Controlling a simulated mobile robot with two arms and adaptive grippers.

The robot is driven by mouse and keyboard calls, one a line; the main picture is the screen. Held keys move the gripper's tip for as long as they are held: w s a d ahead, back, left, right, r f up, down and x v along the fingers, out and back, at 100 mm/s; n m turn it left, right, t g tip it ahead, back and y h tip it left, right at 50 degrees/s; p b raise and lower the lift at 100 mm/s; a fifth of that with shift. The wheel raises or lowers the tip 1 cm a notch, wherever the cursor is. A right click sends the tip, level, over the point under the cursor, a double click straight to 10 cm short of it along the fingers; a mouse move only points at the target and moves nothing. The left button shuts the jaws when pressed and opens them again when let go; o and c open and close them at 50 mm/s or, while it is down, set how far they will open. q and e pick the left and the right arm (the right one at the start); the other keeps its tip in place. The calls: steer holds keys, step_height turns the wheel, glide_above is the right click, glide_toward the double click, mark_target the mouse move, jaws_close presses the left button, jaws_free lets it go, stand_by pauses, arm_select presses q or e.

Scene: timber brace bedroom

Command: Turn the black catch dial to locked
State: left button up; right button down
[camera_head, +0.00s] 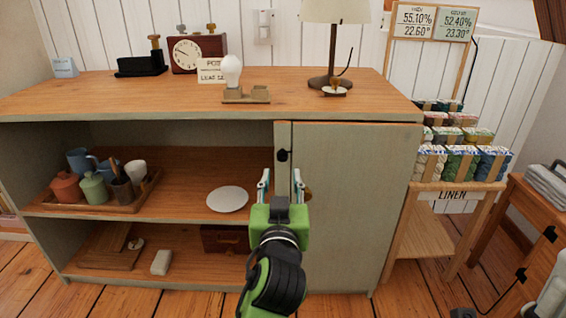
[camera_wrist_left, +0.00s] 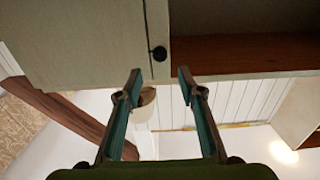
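The black catch dial (camera_head: 283,155) is a small round knob near the top of the narrow strip between the cabinet's open shelves and its closed door (camera_head: 350,200). It also shows in the left wrist view (camera_wrist_left: 158,53), just beyond the gap between the fingertips. Which way the dial is turned is too small to tell. My left gripper (camera_head: 281,182), green with teal fingers, is open and empty in front of the cabinet, just below the dial in the head view. The fingers are apart from the dial.
A round brownish knob (camera_head: 307,194) sits by the right finger on the door. Open shelves hold a white plate (camera_head: 228,199) and a wooden tray (camera_head: 133,203) of cups. A lamp (camera_head: 331,40) and a bulb stand (camera_head: 246,96) are on top. A yarn rack (camera_head: 456,185) stands at right.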

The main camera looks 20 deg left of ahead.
mark_target(282, 157)
arm_select(q)
steer(key=b+x, duration=0.2)
steer(key=x, duration=0.7)
steer(key=shift+w, duration=0.1)
jaws_close()
